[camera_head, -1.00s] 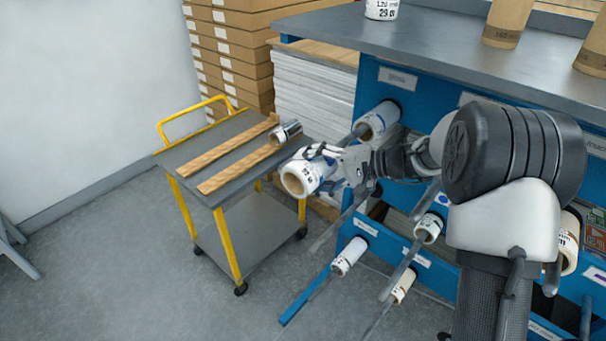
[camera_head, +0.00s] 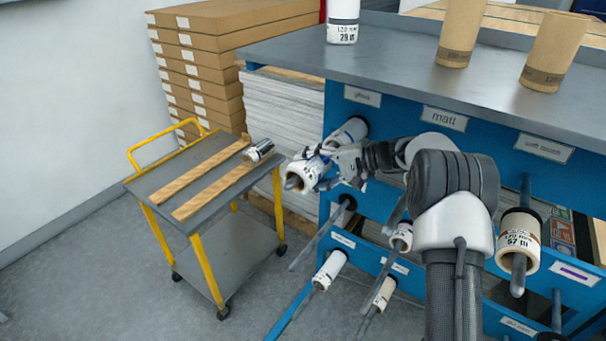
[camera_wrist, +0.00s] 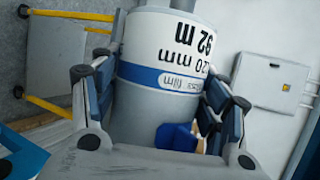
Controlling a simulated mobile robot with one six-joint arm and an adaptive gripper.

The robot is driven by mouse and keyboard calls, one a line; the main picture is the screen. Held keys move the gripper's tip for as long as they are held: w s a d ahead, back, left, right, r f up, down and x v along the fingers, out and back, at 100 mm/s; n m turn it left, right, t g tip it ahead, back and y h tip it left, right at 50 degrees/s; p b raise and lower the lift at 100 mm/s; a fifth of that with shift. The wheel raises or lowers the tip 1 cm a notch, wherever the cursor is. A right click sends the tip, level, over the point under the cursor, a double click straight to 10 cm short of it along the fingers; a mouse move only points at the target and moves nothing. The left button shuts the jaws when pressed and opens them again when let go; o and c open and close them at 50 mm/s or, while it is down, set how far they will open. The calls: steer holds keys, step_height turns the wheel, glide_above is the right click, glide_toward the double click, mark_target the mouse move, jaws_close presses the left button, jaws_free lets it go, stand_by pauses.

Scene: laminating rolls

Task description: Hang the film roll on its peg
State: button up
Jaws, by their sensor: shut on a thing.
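My gripper (camera_head: 325,168) is shut around a white film roll (camera_head: 303,175), fingers on both sides of it. In the wrist view the roll (camera_wrist: 165,60) shows a blue band and the print "92 m". In the head view a grey rod end pokes out of its near core, so the roll appears to be around the outer end of the peg under the left label. Another white roll (camera_head: 348,131) sits on that same line close to the blue rack (camera_head: 385,115). My fingers hide the stretch between them.
Other pegs below and to the right carry rolls, such as a white one (camera_head: 329,270) and a brown-edged one (camera_head: 519,240). A yellow-framed cart (camera_head: 190,165) stands left with wooden strips and a silver roll (camera_head: 258,152). The grey worktop (camera_head: 400,50) is above.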

steer(key=shift+w+d+p, duration=0.4)
steer(key=shift+w+d, duration=0.4)
steer(key=shift+w, duration=0.2)
steer(key=shift+w+d+p, duration=0.4)
steer(key=shift+w+d, duration=0.35)
steer(key=shift+w, duration=0.25)
steer(key=shift+w+d+p, duration=0.4)
steer(key=shift+w+d, duration=0.4)
steer(key=shift+w, duration=0.2)
steer(key=o, duration=1.4)
